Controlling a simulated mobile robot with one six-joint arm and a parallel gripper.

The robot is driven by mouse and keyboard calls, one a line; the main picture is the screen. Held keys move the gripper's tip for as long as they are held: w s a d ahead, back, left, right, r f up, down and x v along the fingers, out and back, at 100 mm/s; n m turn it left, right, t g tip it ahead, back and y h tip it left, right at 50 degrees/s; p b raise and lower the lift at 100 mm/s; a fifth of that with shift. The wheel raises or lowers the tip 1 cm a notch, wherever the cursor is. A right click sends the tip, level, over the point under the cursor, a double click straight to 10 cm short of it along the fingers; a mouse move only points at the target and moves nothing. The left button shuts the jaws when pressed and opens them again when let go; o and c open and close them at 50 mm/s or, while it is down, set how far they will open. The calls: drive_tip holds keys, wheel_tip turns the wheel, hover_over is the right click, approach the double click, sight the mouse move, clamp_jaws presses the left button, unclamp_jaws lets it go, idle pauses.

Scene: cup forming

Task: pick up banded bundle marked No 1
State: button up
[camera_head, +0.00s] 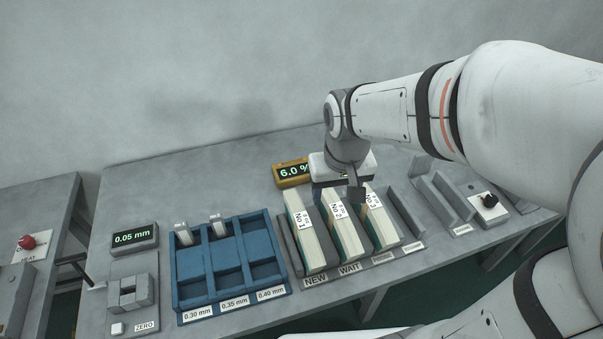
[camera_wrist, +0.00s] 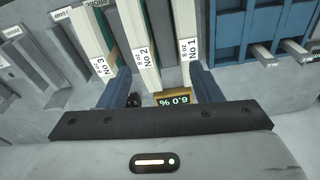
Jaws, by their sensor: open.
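The bundle marked No 1 (camera_head: 308,240) is a long pale stack with a white label, lying in the leftmost slot of a grey rack, at the NEW label. It also shows in the wrist view (camera_wrist: 183,22), right of centre. Bundle No 2 (camera_head: 345,235) and bundle No 3 (camera_head: 382,228) lie beside it to the right. My gripper (camera_head: 340,192) is open and empty, over the far end of the bundles, nearest No 2. In the wrist view its fingers (camera_wrist: 160,80) stand apart, with No 2 (camera_wrist: 142,45) between them and No 1 close to the right finger.
A blue tray (camera_head: 228,299) with several compartments stands just left of the rack. An orange display (camera_head: 291,172) reading 6.0 % is behind No 1. A 0.05 mm display (camera_head: 134,237) and gauge are further left. A grey holder (camera_head: 440,195) and black knob (camera_head: 490,200) are at right.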

drive_tip(key=n+g+b, duration=0.1)
drive_tip(key=g+b, duration=0.1)
hover_over(302, 220)
wheel_tip(302, 220, down, 10)
drive_tip(key=shift+s, duration=0.1)
drive_tip(key=shift+f+p, duration=0.5)
drive_tip(key=shift+f, duration=3.45)
drive_tip(key=shift+c, duration=0.5)
clamp_jaws()
